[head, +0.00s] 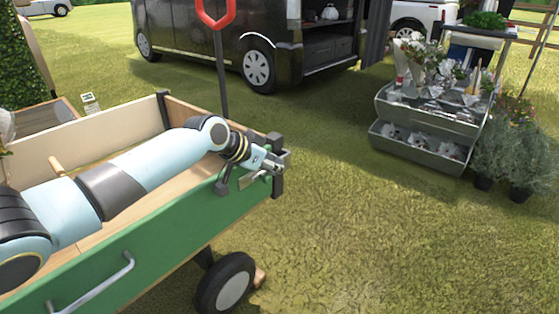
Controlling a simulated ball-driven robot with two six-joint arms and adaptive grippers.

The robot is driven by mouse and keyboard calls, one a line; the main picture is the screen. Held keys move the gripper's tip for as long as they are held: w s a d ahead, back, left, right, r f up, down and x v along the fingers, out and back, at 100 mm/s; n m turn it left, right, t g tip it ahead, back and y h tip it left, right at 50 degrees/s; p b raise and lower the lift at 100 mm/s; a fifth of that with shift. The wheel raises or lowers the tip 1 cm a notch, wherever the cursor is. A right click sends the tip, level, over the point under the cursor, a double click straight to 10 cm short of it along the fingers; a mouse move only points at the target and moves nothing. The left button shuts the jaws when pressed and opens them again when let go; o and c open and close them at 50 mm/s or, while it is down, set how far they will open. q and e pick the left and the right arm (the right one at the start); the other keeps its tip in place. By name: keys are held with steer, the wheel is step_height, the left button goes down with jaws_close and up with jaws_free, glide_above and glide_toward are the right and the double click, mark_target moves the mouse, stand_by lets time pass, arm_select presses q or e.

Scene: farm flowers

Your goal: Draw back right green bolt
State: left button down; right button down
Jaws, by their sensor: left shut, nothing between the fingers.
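A wooden cart has a green side panel (150,232) with a silver handle, and this panel meets a dark corner post (277,192) at its right end. My left arm reaches across the cart bed from the left. My left gripper (268,166) is at the top of that right corner, shut, with nothing seen between its fingers. The right green bolt cannot be told apart clearly; the gripper and dark fittings crowd that corner. Whether the gripper touches the bolt cannot be seen. My right gripper is out of view.
A red-handled tool (217,15) stands upright behind the cart. A black van (255,45) is at the back. A grey tiered stand (420,150) with flowers and potted plants is at the right. Open grass lies between cart and stand. A cart wheel (228,285) sits below the panel.

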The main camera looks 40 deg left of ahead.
mark_target(263, 174)
arm_select(q)
steer(key=shift+s, duration=0.1)
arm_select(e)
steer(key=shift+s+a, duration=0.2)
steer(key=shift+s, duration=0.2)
